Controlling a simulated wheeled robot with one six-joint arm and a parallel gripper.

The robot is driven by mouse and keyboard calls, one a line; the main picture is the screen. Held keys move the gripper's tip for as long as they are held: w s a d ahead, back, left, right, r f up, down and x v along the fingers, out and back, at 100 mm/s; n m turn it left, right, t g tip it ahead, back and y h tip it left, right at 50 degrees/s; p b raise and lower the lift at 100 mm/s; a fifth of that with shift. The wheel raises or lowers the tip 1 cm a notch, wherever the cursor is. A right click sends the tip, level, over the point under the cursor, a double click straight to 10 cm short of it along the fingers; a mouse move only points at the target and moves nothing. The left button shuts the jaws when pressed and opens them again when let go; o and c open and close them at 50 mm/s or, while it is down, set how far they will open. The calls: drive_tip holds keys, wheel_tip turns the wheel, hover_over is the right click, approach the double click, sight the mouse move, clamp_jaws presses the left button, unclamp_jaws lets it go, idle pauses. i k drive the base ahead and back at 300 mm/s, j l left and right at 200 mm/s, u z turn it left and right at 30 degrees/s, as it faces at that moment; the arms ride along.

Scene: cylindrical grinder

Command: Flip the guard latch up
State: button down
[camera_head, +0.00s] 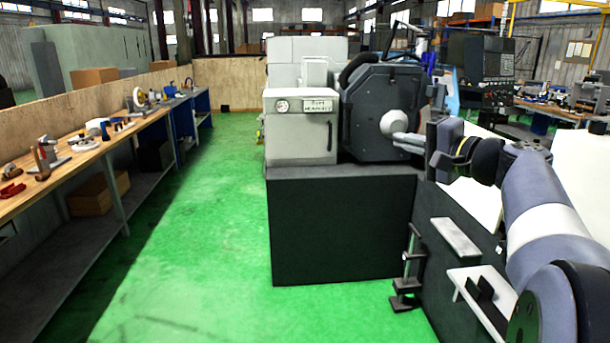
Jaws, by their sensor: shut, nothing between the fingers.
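The grinder (342,225) stands in the middle, with a light cabinet (300,130) on the left and a dark angular housing (365,105) beside it. I cannot make out the guard latch for certain at this size. A pale rounded knob-like part (395,122) shows in front of the dark housing. My gripper (436,158) is just to the right of that housing in the picture, at the end of my arm, which reaches in from the lower right. It looks shut and empty. Its fingertips are small and partly hidden, and I cannot tell whether they touch the machine.
A long workbench (95,155) with tools runs along the left wall. The green floor (200,220) between bench and grinder is clear. A dark control panel (485,65) stands behind my arm. Small white shelves (455,237) and a dark clamp-like stand (407,275) are at the lower right.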

sight(391, 81)
drive_tip(key=i, duration=1.7)
drive_tip(key=i+l+z, duration=0.35)
drive_tip(key=i, duration=0.5)
drive_tip(key=i+z, duration=0.35)
drive_tip(key=i, duration=0.45)
drive_tip(key=i+l+u, duration=0.1)
drive_tip(key=i+l, duration=0.4)
drive_tip(key=l, duration=0.05)
